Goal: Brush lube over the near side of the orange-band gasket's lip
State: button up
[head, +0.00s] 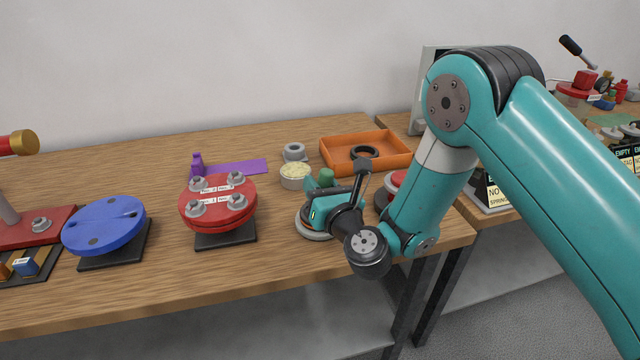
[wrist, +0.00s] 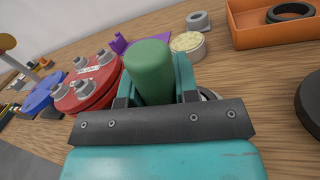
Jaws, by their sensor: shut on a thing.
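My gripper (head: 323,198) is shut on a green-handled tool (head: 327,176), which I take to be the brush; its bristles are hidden. In the wrist view the green handle (wrist: 150,70) stands up between the fingers of my gripper (wrist: 153,92). A round grey part (head: 316,236) lies on the table directly under and behind my gripper, mostly covered by it.
An orange tray (head: 398,146) holding a black ring (head: 364,152) stands at the back right. A grey ring (head: 294,150) stands behind the tin.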

jog(key=shift+d+f+b, duration=0.15)
jog(key=shift+b, duration=0.15)
jog(key=shift+w+d+b, duration=0.15)
jog(key=shift+d+b, duration=0.2)
jog(key=shift+b, duration=0.25)
jog(key=shift+w+d+b, duration=0.1)
jog(key=shift+d+b, duration=0.5)
jog(key=shift+b, duration=0.1)
jog(key=shift+a, duration=0.1)
jog(key=shift+a+r+p, duration=0.2)
jog(key=shift+a+p, duration=0.35)
jog(key=shift+p, duration=0.45)
jog(key=shift+s+a+f+p, duration=0.1)
jog(key=shift+s+a+p, duration=0.2)
jog(key=shift+a+p, duration=0.15)
jog(key=shift+f, duration=0.1)
